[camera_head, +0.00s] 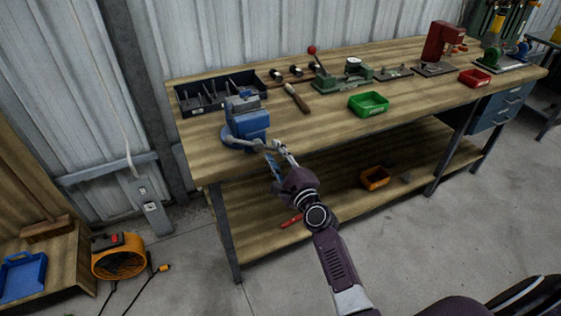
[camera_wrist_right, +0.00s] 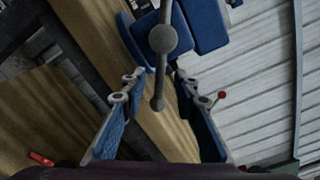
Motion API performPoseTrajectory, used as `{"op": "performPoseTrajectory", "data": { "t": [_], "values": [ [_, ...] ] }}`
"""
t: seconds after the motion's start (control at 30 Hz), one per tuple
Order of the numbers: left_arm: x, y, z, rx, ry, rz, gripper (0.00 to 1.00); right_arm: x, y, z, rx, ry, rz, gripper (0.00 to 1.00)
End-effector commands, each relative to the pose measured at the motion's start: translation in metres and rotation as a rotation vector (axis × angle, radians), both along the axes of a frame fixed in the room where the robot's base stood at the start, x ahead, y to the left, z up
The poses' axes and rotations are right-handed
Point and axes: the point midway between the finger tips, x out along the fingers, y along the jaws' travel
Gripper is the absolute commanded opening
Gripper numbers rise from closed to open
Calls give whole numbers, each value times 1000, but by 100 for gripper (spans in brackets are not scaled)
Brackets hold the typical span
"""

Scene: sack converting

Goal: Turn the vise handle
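The blue vise (camera_head: 247,120) stands at the near left corner of the wooden workbench (camera_head: 330,115). Its grey handle (camera_head: 238,142) is a bar through a round hub on the front. In the right wrist view the handle (camera_wrist_right: 161,75) hangs down the middle, with a ball at its end, and the vise (camera_wrist_right: 200,25) is behind it. My right gripper (camera_head: 275,153) is open just in front of the handle. The wrist view shows its two blue-padded fingers (camera_wrist_right: 158,92) apart, with the handle's ball end between them, touching neither visibly. My left gripper is not in view.
A dark tool tray (camera_head: 215,92), a hammer (camera_head: 296,97), a green arbor tool (camera_head: 342,74) and a green bin (camera_head: 368,103) are on the benchtop. An orange bin (camera_head: 375,178) is on the lower shelf. A yellow fan (camera_head: 119,257) stands left on the floor.

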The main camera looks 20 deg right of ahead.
Motion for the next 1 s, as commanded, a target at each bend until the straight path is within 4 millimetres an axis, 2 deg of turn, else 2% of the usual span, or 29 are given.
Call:
{"op": "performPoseTrajectory", "data": {
  "t": [0.17,0.4,0.6,0.8,1.0],
  "values": [
    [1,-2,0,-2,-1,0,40,-22,0,-2,1,4,0,28],
    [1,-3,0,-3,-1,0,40,-69,-2,-2,-1,4,0,28],
    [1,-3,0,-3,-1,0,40,-100,-4,-2,-2,4,0,28],
    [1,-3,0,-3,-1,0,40,-116,-4,-1,0,2,0,28],
    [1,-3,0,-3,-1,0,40,-119,-4,-1,0,2,0,28]
  ]
}}
